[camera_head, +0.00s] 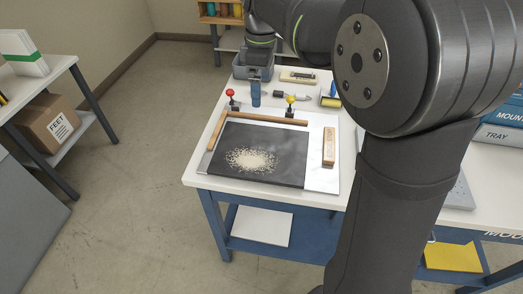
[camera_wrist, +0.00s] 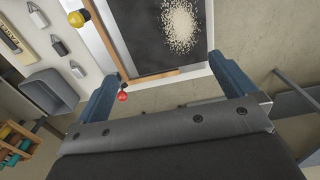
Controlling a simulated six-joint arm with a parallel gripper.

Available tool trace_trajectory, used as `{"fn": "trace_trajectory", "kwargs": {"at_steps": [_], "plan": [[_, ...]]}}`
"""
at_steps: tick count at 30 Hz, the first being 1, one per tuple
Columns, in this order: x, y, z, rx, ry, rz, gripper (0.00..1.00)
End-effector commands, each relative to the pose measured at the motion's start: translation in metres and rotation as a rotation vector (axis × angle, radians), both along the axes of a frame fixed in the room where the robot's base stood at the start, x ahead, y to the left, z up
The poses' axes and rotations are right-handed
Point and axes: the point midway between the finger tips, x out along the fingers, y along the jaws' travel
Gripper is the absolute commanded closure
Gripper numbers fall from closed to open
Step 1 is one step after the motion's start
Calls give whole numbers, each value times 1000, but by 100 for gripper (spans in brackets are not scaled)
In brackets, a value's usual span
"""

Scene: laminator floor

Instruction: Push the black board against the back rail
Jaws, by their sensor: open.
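The black board (camera_head: 290,150) lies flat on a white sheet on the table, with a heap of pale grains (camera_head: 252,160) on it. The wooden back rail (camera_head: 270,118) runs along its far edge, and a second wooden rail (camera_head: 217,130) runs along its left side. The board also shows in the wrist view (camera_wrist: 145,25). My gripper (camera_head: 255,88) is above the table's far left part, behind the back rail. In the wrist view its blue fingers (camera_wrist: 165,70) are wide apart with nothing between them.
A red-knobbed clamp (camera_head: 230,94) and a yellow-knobbed clamp (camera_head: 291,101) stand behind the back rail. A wooden block (camera_head: 329,147) lies right of the board. My arm hides the table's right part.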

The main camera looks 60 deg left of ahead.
Motion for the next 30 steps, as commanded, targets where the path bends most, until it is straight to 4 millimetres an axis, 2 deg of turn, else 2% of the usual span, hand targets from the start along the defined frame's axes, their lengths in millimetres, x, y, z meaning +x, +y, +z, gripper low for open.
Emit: {"fn": "trace_trajectory", "kwargs": {"at_steps": [4, 7, 9, 11, 14, 18, 20, 24, 30], "plan": [[0, 0, 0, 0, 0, 0, 0], [-2, 0, -3, -8, -3, 1, 18], [-9, -2, -15, -42, -15, 6, 31], [-19, -7, -33, -95, -40, 13, 43], [-44, -21, -77, -225, -124, 36, 63], [-79, -55, -138, -414, -322, 94, 90], [-91, -70, -159, -477, -424, 129, 100], [-114, -105, -197, -572, -680, 233, 100], [-136, -144, -226, -580, -1045, 427, 100]]}}
